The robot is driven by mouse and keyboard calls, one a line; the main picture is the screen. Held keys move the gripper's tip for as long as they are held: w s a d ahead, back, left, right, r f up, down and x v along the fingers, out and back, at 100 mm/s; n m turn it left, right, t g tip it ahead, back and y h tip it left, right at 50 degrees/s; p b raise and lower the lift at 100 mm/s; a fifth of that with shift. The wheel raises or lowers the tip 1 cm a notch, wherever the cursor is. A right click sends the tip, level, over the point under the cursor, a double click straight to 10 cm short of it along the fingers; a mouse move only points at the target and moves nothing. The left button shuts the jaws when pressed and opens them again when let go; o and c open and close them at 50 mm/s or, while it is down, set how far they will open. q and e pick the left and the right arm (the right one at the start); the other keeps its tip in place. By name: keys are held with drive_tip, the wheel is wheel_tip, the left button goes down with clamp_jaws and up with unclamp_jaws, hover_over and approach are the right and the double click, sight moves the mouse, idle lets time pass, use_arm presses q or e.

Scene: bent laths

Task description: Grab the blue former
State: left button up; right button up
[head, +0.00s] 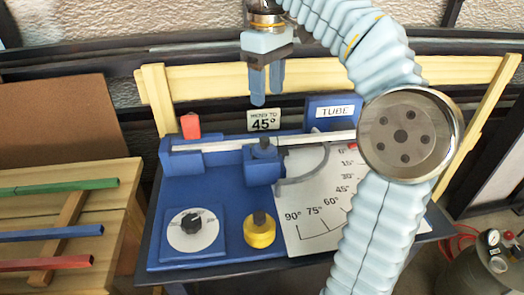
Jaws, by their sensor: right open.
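A blue bending bench (235,205) stands in the middle of the head view. On it a blue block (263,171) with a dark knob on top sits at the bend centre, beside a pale rod (215,146); this block looks like the blue former. My right gripper (266,98) hangs above and behind the block, fingers down, open and empty. It is apart from the block and just above the 45° sign (264,120). My right arm hides part of the angle scale (315,205). My left gripper is out of view.
A yellow knob (260,232), a dial (193,229), a red block (190,125) and a TUBE panel (333,111) are on the bench. Green (60,187), blue (50,234) and red (48,263) laths lie on a wooden rack at left. A gauge tank (490,265) stands lower right.

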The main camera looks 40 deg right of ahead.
sight(264, 138)
drive_tip(key=f, duration=1.1)
drive_tip(key=shift+a+f, duration=0.3)
drive_tip(key=shift+f, duration=0.05)
drive_tip(key=shift+c, duration=0.5)
clamp_jaws()
